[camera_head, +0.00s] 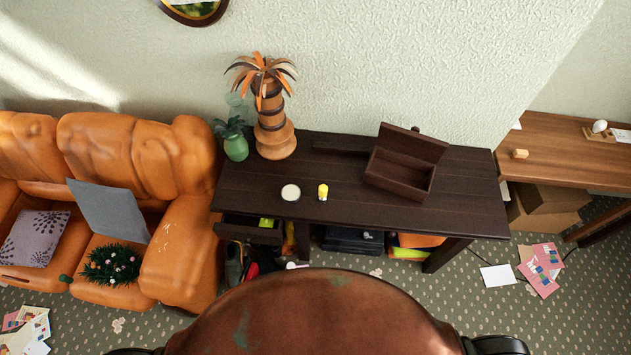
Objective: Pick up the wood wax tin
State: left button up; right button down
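A small round tin with a pale cream top (291,193) sits on the dark wooden console table (345,212), left of the middle and near the front edge. It looks like the wood wax tin, but no label can be read. A small yellow and white item (323,191) stands just to its right, apart from it. Neither of my grippers is in view.
An open dark wooden box (401,178) stands right of the tin. A carved wooden palm (272,130) and green vase (236,146) stand at the back left. An open drawer (248,231) juts out below. An orange sofa (130,150) adjoins the table's left.

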aim_at(291, 193)
jog(key=k, duration=1.2)
jog(key=u, duration=0.9)
jog(key=i, duration=1.4)
jog(key=z, duration=0.2)
